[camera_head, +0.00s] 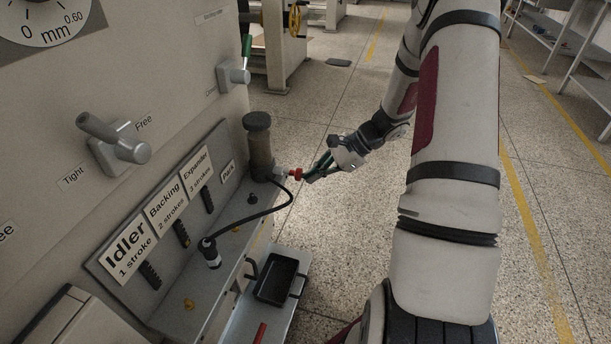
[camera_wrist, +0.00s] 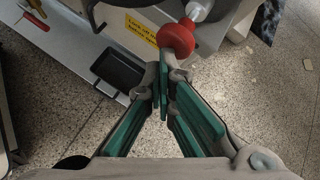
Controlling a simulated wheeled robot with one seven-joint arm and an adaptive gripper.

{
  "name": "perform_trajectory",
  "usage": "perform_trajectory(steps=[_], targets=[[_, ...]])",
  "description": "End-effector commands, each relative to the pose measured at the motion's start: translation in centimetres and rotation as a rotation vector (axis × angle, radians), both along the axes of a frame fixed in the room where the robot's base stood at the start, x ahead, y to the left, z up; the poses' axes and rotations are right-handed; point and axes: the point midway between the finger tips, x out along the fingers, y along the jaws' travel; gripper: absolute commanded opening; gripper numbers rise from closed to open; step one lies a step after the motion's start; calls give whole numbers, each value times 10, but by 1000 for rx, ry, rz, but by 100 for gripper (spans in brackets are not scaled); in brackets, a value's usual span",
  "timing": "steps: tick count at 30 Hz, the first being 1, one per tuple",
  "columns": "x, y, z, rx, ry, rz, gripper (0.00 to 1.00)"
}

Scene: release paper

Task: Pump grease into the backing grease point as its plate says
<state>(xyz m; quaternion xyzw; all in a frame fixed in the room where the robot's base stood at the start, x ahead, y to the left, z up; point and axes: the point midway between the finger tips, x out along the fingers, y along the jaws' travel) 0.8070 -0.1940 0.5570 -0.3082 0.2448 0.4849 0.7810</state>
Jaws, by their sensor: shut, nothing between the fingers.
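The grease pump (camera_head: 259,145) is a dark grey cylinder at the far end of the shelf, with a red knob (camera_head: 296,174) on its side. The red knob also shows in the wrist view (camera_wrist: 176,38). My gripper (camera_head: 308,178) is shut and empty, its green fingertips right by the knob; in the wrist view (camera_wrist: 163,75) they overlap its lower edge, and contact is unclear. A black hose runs from the pump to a coupler (camera_head: 212,255), which stands upright at the shelf position in line with the backing plate (camera_head: 165,204), reading "Backing 2 strokes".
The idler plate (camera_head: 128,249) reads "1 stroke"; the expander plate (camera_head: 196,169) reads "3 strokes". Yellow fittings show on the shelf at the idler (camera_head: 189,304) and expander (camera_head: 236,228) positions. A black tray (camera_head: 278,278) sits below. Clamp levers (camera_head: 120,148) stick out from the panel.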

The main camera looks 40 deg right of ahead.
Motion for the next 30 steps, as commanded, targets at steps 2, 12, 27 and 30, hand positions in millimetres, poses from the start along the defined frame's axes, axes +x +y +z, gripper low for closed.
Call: perform_trajectory(steps=[2, 12, 27, 30], targets=[[1, 2, 0, 2, 0, 3, 0], [4, 5, 0, 3, -1, 4, 0], [9, 8, 1, 4, -1, 4, 0], [9, 9, 1, 4, -2, 3, 0]])
